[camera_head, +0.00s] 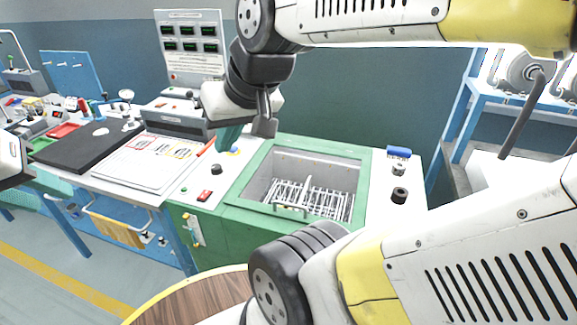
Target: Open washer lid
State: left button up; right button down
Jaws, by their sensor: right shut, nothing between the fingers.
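The washer (248,192) is a green-framed cabinet with a white top, in the middle of the head view. A rectangular opening in its top shows a basin with a metal wire rack (305,198). A small handle (290,209) sits at the front edge of the opening. I cannot tell whether a clear lid covers the opening. My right gripper (228,138) is shut and empty, above the washer's back left corner, apart from the handle. My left gripper (48,184) is at the left edge, mostly out of view, far from the washer; its finger opening cannot be made out.
A red switch (204,196) and black knobs (399,194) are on the washer top. A blue item (398,153) lies at its back right. A display panel (190,47) stands behind. A workbench with a black mat (88,147) is left. A round wooden table (190,300) is in front.

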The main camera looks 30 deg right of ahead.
aim_at(233, 198)
jog(key=z, duration=1.4)
jog(key=i+j+z, duration=0.1)
jog(key=j, duration=0.25)
jog(key=i+j+z, duration=0.1)
jog(key=i+j, duration=0.1)
jog(key=j, duration=0.1)
